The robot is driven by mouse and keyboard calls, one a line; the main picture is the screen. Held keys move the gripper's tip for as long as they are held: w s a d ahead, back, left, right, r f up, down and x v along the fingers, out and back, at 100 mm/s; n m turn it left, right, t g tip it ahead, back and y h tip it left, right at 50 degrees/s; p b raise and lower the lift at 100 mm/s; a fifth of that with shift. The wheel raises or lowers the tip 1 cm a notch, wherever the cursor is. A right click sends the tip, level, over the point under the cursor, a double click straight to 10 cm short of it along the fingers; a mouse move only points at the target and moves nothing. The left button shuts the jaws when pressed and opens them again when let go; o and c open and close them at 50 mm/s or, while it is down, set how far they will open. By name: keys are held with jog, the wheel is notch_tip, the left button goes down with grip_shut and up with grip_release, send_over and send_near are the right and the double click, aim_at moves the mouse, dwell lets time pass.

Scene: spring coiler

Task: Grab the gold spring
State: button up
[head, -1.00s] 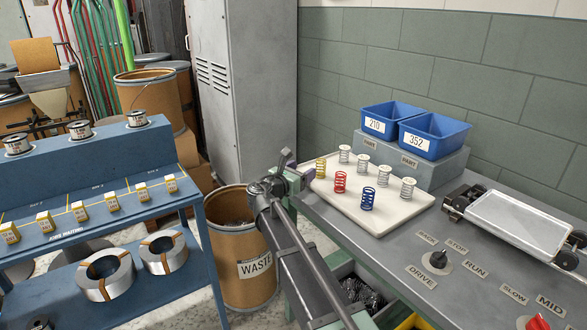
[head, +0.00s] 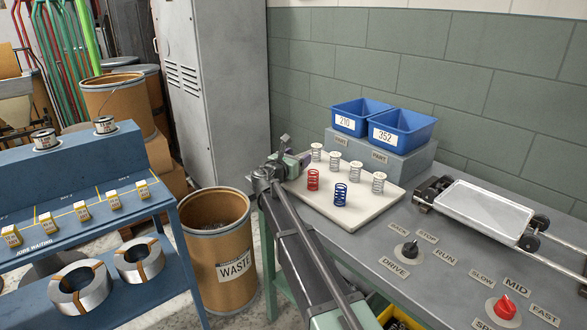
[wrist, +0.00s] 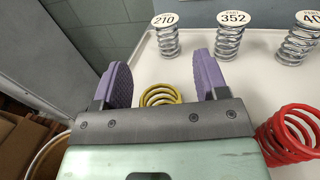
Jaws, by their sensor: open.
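The gold spring (wrist: 160,94) shows in the wrist view between and below my two purple fingers, partly hidden by the gripper body. In the head view my gripper hides it. My gripper (wrist: 161,65) is open, with a finger on each side of the spring and a gap to each. I cannot tell how high the fingers are relative to it. In the head view my gripper (head: 303,160) is over the far left corner of the white tray (head: 352,218).
A red spring (head: 313,180) stands close to the right of my gripper. A blue spring (head: 341,195) and several silver springs with labelled tops (head: 379,182) stand on the tray. Blue bins (head: 402,130) sit on a grey block behind it. A waste drum (head: 218,240) stands left of the bench.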

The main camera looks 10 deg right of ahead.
jog(key=c, duration=1)
notch_tip(320, 180, up, 20)
jog(key=p, duration=2)
jog(key=shift+c, duration=0.2)
